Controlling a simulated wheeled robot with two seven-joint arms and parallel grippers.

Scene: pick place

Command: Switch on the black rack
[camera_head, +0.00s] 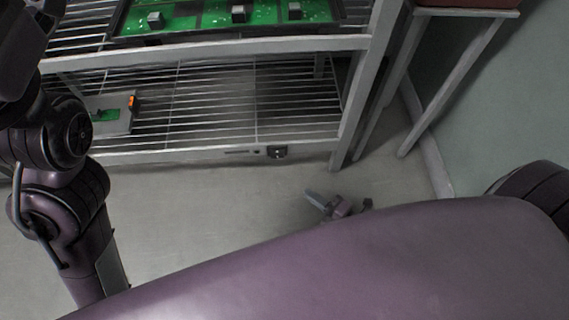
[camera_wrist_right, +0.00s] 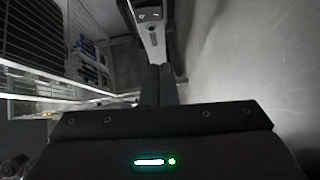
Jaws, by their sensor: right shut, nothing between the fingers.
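No rack that is plainly black shows; a pale metal rack (camera_head: 215,152) with wire shelves stands at the top of the head view. A small dark fitting (camera_head: 277,152) sits on its lower front rail. I cannot tell whether it is a switch. My right gripper (camera_head: 318,200) is in front of the rack, below and right of this fitting and apart from it in the picture. It is shut and empty; its dark fingers also show in the right wrist view (camera_wrist_right: 160,82). My left arm comes in at the left; its gripper is out of view.
A dark tray (camera_head: 345,22) with green boards lies on the upper shelf. A small pale box (camera_head: 118,127) with an orange part is on the lower shelf. A pale-legged stand (camera_head: 460,85) is at the right near the wall (camera_head: 515,110). Bare floor (camera_head: 210,215) lies before the rack.

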